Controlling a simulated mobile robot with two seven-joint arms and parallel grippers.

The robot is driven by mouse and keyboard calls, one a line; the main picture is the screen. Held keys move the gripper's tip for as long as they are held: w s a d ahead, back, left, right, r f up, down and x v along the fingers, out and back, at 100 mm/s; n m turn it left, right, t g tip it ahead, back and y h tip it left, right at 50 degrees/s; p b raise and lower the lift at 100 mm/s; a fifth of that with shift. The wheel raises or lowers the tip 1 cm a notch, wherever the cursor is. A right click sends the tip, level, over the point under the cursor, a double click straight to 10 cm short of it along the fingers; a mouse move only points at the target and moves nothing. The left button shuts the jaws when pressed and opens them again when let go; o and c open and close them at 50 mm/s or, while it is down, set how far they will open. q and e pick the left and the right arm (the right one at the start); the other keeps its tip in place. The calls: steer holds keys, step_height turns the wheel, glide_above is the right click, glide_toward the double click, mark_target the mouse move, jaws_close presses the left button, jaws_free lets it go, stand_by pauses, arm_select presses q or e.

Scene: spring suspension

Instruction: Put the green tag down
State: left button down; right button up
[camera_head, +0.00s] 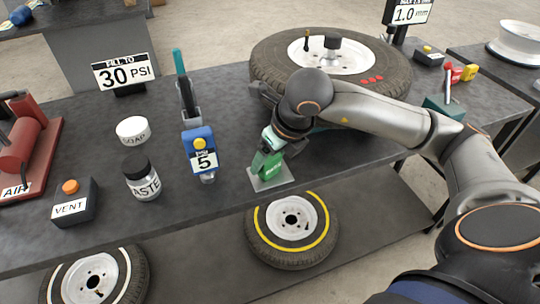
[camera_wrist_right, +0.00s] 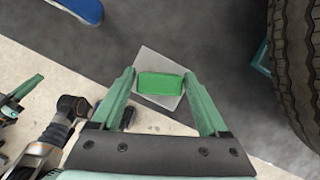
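The green tag (camera_head: 267,163) is at the front edge of the dark bench, on a pale grey plate (camera_head: 271,181). In the right wrist view the tag (camera_wrist_right: 161,84) lies between the two teal fingers, over the tilted plate (camera_wrist_right: 150,58). My right gripper (camera_head: 272,140) points down at the tag from above. Its fingers (camera_wrist_right: 160,76) are spread, with a narrow gap showing at each side of the tag. Part of my left arm, with teal fingers (camera_wrist_right: 22,92), shows at the left edge of the right wrist view, away from the tag; its opening is unclear.
A large tyre (camera_head: 330,62) lies behind my right arm. A blue gauge marked 5 (camera_head: 203,150), a paste jar (camera_head: 141,178), a soap pot (camera_head: 132,130) and a vent box (camera_head: 74,202) stand to the left. A yellow-ringed wheel (camera_head: 291,229) is on the lower shelf.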

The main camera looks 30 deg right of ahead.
steer(key=shift+o, duration=1)
steer(key=shift+r, duration=0.1)
steer(key=shift+r+p, duration=0.25)
steer(key=shift+p, duration=0.05)
steer(key=p+v, duration=0.1)
steer(key=v, duration=1)
steer(key=shift+s+r, duration=0.25)
